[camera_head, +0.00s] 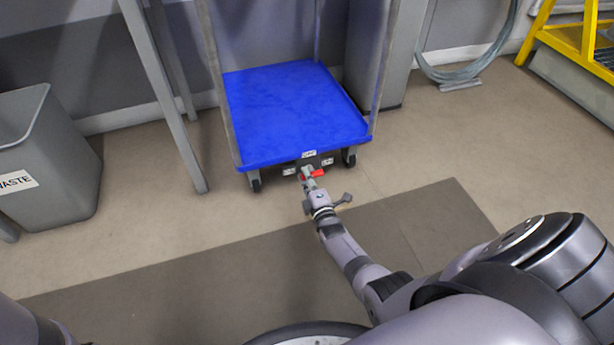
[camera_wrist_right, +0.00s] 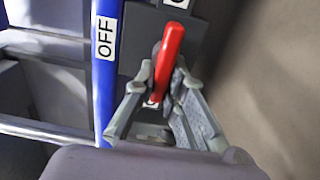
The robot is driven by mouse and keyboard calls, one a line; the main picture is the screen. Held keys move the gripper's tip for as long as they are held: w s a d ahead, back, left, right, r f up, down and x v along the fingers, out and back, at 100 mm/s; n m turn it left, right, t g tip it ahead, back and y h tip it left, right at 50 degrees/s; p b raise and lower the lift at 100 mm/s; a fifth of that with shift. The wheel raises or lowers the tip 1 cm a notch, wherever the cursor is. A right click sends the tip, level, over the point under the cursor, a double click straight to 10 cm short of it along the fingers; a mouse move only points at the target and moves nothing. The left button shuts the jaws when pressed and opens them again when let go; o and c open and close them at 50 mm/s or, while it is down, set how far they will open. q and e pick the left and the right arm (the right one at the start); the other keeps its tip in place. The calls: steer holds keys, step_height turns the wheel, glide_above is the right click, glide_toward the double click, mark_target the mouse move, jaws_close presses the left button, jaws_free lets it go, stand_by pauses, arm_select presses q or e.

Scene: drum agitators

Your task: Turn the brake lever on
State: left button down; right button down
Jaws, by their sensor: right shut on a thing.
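The red brake lever (camera_head: 318,173) sits on a dark plate at the front edge of the blue cart (camera_head: 290,105). In the right wrist view the lever (camera_wrist_right: 168,58) is a red bar, upright and slightly tilted, with its lower part between my fingers. An OFF label (camera_wrist_right: 106,38) is on the blue edge left of it. Another label (camera_wrist_right: 178,3) above the lever is cut off. My right gripper (camera_head: 309,180) is shut on the lever; it also shows in the wrist view (camera_wrist_right: 160,102). My left gripper is outside the views.
A grey waste bin (camera_head: 45,155) stands at the left, and grey posts (camera_head: 165,95) rise left of the cart. A yellow step frame (camera_head: 575,35) is at the upper right. Coiled hose (camera_head: 470,75) hangs by the wall. The floor right of the cart is clear.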

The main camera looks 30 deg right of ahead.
stand_by(0.3)
steer(key=c, duration=1.6)
jaws_free()
steer(key=shift+c, duration=0.2)
